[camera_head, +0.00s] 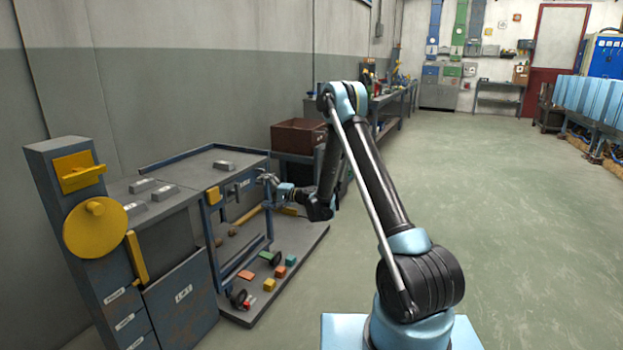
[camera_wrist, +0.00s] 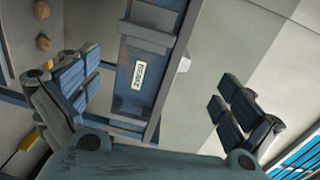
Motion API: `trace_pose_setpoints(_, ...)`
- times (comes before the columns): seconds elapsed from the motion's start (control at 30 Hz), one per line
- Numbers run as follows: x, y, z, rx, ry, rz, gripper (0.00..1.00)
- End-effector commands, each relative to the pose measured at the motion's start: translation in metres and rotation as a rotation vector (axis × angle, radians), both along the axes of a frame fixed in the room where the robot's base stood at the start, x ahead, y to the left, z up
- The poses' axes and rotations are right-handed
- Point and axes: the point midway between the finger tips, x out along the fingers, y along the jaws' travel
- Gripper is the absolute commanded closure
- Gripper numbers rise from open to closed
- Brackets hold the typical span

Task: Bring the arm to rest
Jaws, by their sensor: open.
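My gripper (camera_head: 268,182) is at the end of my black and light-blue arm (camera_head: 380,180), which is bent up and then down to the left. In the head view it hangs beside the right end of the grey workstation (camera_head: 205,160), small and partly merged with the frame behind it. In the wrist view my gripper (camera_wrist: 155,98) has its two blue-padded fingers spread wide apart, with nothing between them at the fingertips. A blue-grey panel (camera_wrist: 130,100) with a small white label lies beyond the fingers. I cannot tell whether anything touches it.
A yellow disc (camera_head: 95,228) is on the grey cabinet at left. Coloured blocks (camera_head: 269,285) lie on the low platform below my gripper. A brown bin (camera_head: 299,136) stands behind it. Blue-grey units (camera_head: 588,97) line the far right. The green floor (camera_head: 510,220) at right is clear.

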Motion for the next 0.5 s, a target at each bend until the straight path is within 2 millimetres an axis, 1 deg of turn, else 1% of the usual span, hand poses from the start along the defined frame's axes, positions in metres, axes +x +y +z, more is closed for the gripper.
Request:
trace_pose_setpoints(0.03, -0.002, -0.006, 0.013, -0.023, -0.009, 0.002, 0.00)
trace_pose_setpoints(0.1, -0.006, -0.015, 0.027, -0.058, -0.021, 0.007, 0.00)
trace_pose_setpoints(0.27, -0.017, -0.035, 0.056, -0.140, -0.047, 0.017, 0.00)
trace_pose_setpoints(0.5, -0.040, -0.070, 0.094, -0.265, -0.077, 0.034, 0.00)
